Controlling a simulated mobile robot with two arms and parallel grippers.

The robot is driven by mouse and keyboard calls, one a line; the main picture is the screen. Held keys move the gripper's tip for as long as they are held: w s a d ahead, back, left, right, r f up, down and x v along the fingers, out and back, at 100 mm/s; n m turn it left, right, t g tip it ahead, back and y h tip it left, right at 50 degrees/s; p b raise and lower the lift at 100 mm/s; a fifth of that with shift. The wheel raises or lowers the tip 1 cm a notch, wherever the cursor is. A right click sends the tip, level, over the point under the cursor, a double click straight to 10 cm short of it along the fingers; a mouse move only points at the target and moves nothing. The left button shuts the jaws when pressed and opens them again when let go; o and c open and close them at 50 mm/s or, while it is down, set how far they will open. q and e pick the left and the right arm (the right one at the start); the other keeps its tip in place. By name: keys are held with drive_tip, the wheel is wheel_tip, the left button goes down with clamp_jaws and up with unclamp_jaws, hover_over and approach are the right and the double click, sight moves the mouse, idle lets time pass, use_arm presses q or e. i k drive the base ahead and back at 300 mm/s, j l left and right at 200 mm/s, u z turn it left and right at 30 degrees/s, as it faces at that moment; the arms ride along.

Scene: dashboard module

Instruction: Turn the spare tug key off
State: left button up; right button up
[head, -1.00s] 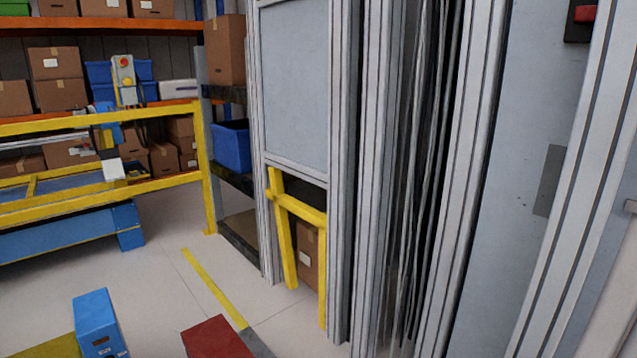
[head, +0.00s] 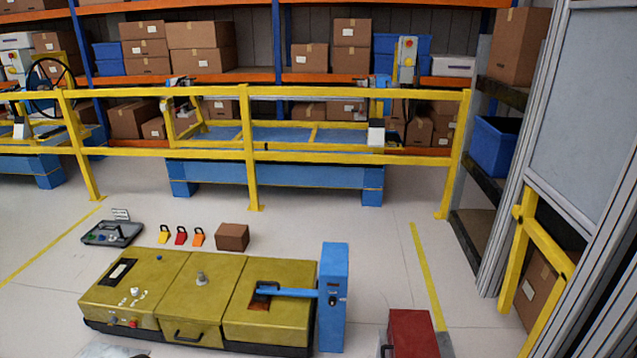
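A low olive-yellow vehicle-like unit (head: 225,268), possibly the spare tug, sits on the floor in the lower middle of the head view. Its top carries a white control (head: 135,293), a grey knob (head: 201,278) and a small blue knob (head: 158,258). A red button (head: 133,323) is near its front left edge. Which control is the key, and its position, are too small to tell. A blue upright post with an arm (head: 334,285) stands at the unit's right end. Neither of my grippers is in view.
A grey tray (head: 113,234), several coloured padlocks (head: 181,236) and a brown box (head: 232,237) lie behind the unit. A red box (head: 411,335) stands to its right. A yellow railing (head: 350,94) crosses behind.

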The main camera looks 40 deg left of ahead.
sight(113, 320)
drive_tip(key=u, duration=2.2)
drive_tip(key=j+u, duration=0.15)
drive_tip(key=u, duration=0.45)
drive_tip(key=i+j+u, duration=0.35)
drive_tip(key=j+u, duration=0.15)
drive_tip(key=j, duration=0.2)
drive_tip(key=i+j+u, duration=0.5)
drive_tip(key=j, duration=0.15)
drive_tip(key=i+j+u, duration=0.7)
drive_tip(key=i, duration=0.9)
drive_tip(key=i+j+u, duration=0.2)
drive_tip(key=i, duration=0.85)
drive_tip(key=i+l+z, duration=0.15)
drive_tip(key=i+z, duration=0.7)
drive_tip(key=i, duration=0.15)
drive_tip(key=i+j+z, duration=0.2)
drive_tip(key=i+z, duration=0.2)
drive_tip(key=i+j+z, duration=0.4)
drive_tip(key=i, duration=0.15)
drive_tip(key=i+l+z, duration=0.3)
drive_tip(key=z, duration=0.15)
drive_tip(key=i+l+z, duration=0.15)
drive_tip(key=i+z, duration=0.75)
drive_tip(key=i+j+z, duration=0.2)
drive_tip(key=i+z, duration=0.2)
drive_tip(key=i, duration=0.1)
